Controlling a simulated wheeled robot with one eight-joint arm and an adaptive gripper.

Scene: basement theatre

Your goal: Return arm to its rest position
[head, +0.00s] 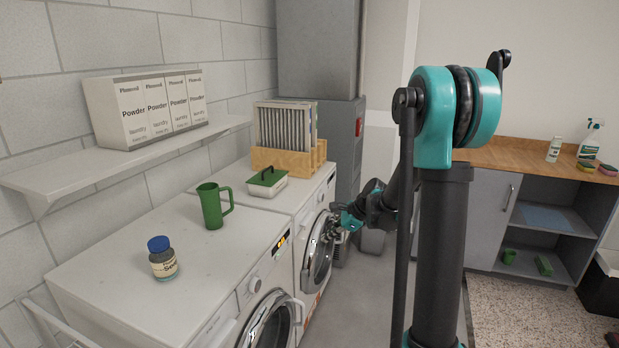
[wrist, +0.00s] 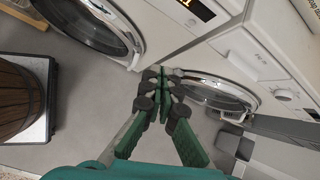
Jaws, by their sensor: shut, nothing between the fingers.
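My gripper (head: 341,224) is at the end of my arm, in front of the far washing machine (head: 318,240) in the head view. In the wrist view my gripper (wrist: 161,88) has its fingertips together with nothing between them. The round door of one machine (wrist: 215,95) shows just past the fingertips. I cannot tell whether the fingers touch the machine. My black and teal arm stands tall at the centre right of the head view and bends down to the gripper.
A shelf (head: 130,158) holds powder boxes. A wooden counter (head: 500,156) stands right. A wooden barrel (wrist: 18,95) shows in the wrist view.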

